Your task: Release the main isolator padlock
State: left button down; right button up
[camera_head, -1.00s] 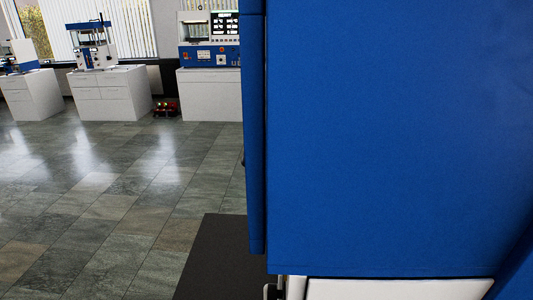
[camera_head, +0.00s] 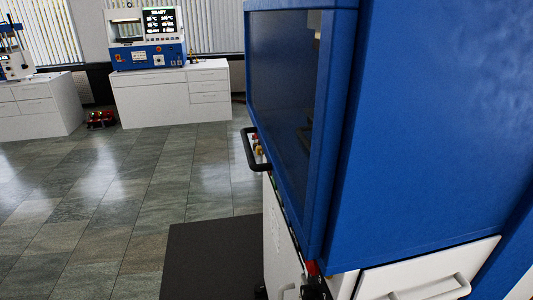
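No padlock can be made out for certain. A large blue press cabinet (camera_head: 430,130) fills the right side, close to me, with a dark window (camera_head: 285,75) on its front face, seen at a steep angle. A small red part (camera_head: 312,268) with something black below it shows at the cabinet's lower front corner; it is too small to tell what it is. Small red and yellow parts (camera_head: 258,146) show by a black handle (camera_head: 250,152) on the front. Neither of my grippers is in view.
A white lower cabinet with a drawer handle (camera_head: 445,288) is under the blue body. A dark mat (camera_head: 210,262) lies on the floor before the press. Open tiled floor (camera_head: 120,190) lies left. A blue and white machine (camera_head: 148,45) stands on a white bench (camera_head: 150,100) behind.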

aim_at(259, 151)
jog(key=j+z, duration=0.15)
jog(key=j, duration=0.75)
jog(key=i+j+z, duration=0.1)
jog(key=j, duration=0.3)
jog(key=i+j+z, duration=0.15)
jog(key=j, duration=0.3)
jog(key=i+j+z, duration=0.1)
jog(key=j, duration=0.25)
jog(key=i+j+z, duration=0.1)
jog(key=j, duration=0.25)
jog(key=i+j+z, duration=0.1)
jog(key=i+j, duration=0.15)
jog(key=j, duration=0.15)
jog(key=i+j+z, duration=0.15)
jog(key=j, duration=0.2)
jog(key=k, duration=0.05)
